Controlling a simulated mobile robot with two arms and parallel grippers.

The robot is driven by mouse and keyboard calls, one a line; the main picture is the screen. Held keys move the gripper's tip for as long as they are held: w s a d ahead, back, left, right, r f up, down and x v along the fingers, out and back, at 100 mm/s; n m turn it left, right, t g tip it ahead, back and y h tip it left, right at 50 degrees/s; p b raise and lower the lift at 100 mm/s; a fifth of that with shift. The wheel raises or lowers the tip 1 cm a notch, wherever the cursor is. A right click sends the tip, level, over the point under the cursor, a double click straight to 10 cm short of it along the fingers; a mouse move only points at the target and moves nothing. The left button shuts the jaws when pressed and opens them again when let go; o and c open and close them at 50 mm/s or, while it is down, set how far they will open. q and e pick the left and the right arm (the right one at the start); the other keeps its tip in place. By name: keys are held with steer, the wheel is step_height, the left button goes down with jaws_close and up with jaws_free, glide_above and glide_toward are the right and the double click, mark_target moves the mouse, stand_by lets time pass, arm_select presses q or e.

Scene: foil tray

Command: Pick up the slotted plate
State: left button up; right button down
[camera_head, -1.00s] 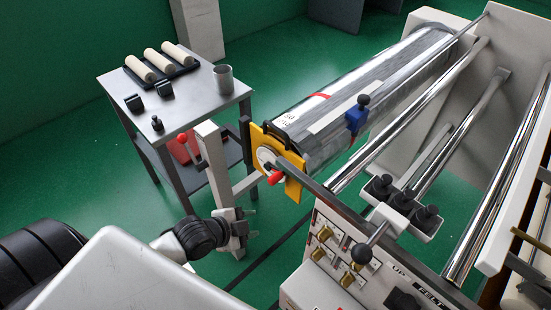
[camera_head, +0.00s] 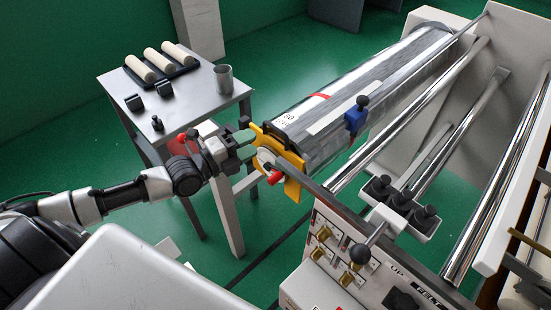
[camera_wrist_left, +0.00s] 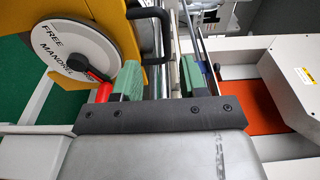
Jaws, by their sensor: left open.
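The slotted plate appears to be the yellow plate (camera_head: 293,189) with a black handle at the near end of the shiny roller. In the left wrist view the yellow plate (camera_wrist_left: 127,32) is at the upper left, beside a white disc marked "FREE MANDREL" and a red-tipped lever. Its black handle (camera_wrist_left: 152,13) is at the top. My left gripper (camera_head: 248,146) is at the plate's left side near the handle. In the left wrist view its green-padded fingers (camera_wrist_left: 161,79) are wide apart, with no plate clamped between them. My right gripper is not in view.
The shiny roller (camera_head: 385,85) has a blue clamp (camera_head: 356,117). Chrome rails (camera_head: 410,115) and a control panel (camera_head: 335,248) stand to the right. A grey side table (camera_head: 195,100) at left holds pale rolls, small black parts and a metal cup (camera_head: 223,78). Green floor lies between.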

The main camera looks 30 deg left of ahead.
mark_target(273, 129)
arm_select(q)
steer(key=x, duration=0.2)
steer(key=p+x, duration=0.1)
steer(key=x, duration=0.1)
steer(key=r+x, duration=0.1)
steer(key=x, duration=0.1)
steer(key=shift+p, duration=0.35)
steer(key=shift+w+d, duration=0.2)
steer(key=shift+w, duration=0.05)
jaws_close()
steer(key=shift+s+f, duration=0.1)
stand_by(0.8)
